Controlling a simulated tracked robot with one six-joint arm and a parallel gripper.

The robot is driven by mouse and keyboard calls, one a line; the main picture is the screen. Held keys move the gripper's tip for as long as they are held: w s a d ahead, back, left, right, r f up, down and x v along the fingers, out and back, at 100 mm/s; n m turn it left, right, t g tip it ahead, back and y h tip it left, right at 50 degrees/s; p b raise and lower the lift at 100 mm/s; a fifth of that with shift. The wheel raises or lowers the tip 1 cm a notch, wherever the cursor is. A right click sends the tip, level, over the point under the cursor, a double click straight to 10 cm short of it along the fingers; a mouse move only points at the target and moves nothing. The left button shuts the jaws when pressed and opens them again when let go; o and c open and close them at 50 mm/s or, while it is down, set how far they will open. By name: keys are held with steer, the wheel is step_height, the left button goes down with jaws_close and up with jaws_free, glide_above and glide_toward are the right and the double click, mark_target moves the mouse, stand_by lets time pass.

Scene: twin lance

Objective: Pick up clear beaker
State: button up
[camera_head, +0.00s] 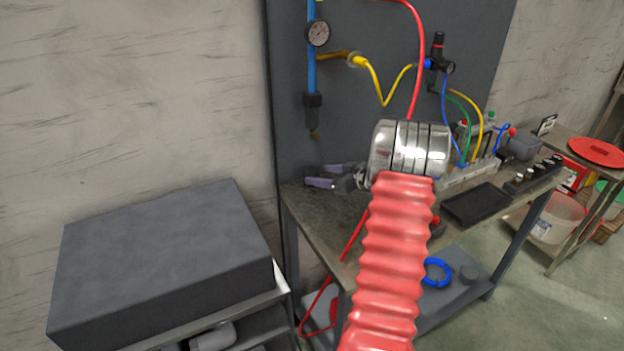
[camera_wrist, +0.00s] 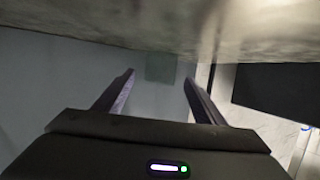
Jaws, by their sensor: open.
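No clear beaker can be made out with certainty. In the wrist view, a faint, greenish, see-through patch (camera_wrist: 161,67) shows between and beyond my fingertips, against the table surface; it may be the beaker, but its outline is too blurred to tell. My gripper (camera_wrist: 159,76) is open, with one finger on each side of that patch and nothing visibly held. In the head view my gripper (camera_head: 318,175) points left, low over the left end of the workbench (camera_head: 330,212). My red sleeved arm and metal wrist hide part of the bench.
A dark panel (camera_head: 360,120) with a gauge (camera_head: 317,33) and hoses rises behind the bench. A black tray (camera_head: 477,204) and a rack (camera_head: 468,175) stand right of my arm. A grey box (camera_head: 160,255) is at left. A red disc (camera_head: 597,152) lies on the far-right table.

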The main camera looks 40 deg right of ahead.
steer(key=shift+x, duration=1.5)
steer(key=shift+c, duration=0.3)
steer(key=c, duration=1.2)
steer(key=shift+r, duration=0.1)
steer(key=shift+s+a+r, duration=0.1)
steer(key=shift+s+r, duration=0.1)
steer(key=shift+r, duration=0.25)
step_height(320, 180, up, 6)
steer(key=s+a, duration=0.2)
steer(key=s, duration=0.4)
steer(key=s+a, duration=0.2)
steer(key=s, duration=0.4)
steer(key=s+a, duration=0.2)
steer(key=s, duration=0.4)
steer(key=shift+s, duration=0.35)
